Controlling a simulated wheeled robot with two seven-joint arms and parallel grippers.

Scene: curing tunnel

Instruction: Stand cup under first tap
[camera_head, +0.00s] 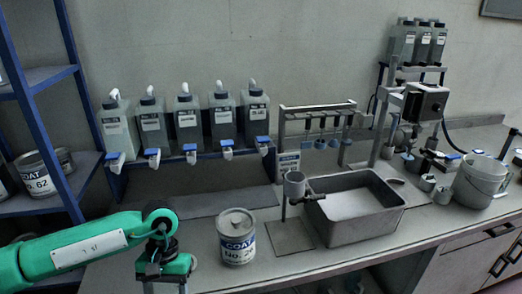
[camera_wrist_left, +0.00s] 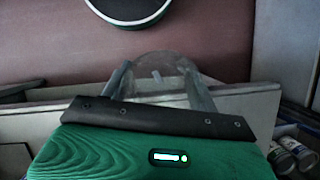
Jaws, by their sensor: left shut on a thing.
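My left gripper (camera_head: 165,289) comes in at the lower left of the head view, pointing down, with its fingertips cut off by the bottom edge. In the left wrist view its two fingers (camera_wrist_left: 158,85) are closed on a pale, see-through rounded thing, which looks like the cup (camera_wrist_left: 158,66). The cup does not show in the head view. A row of taps with blue handles runs below several grey bottles; the leftmost tap (camera_head: 115,161) is up and left of my gripper, well apart from it. My right gripper is not in view.
A COAT can (camera_head: 236,238) stands on the bench right of my left gripper. A blue shelf (camera_head: 48,77) stands at the left. The bench below the taps looks clear.

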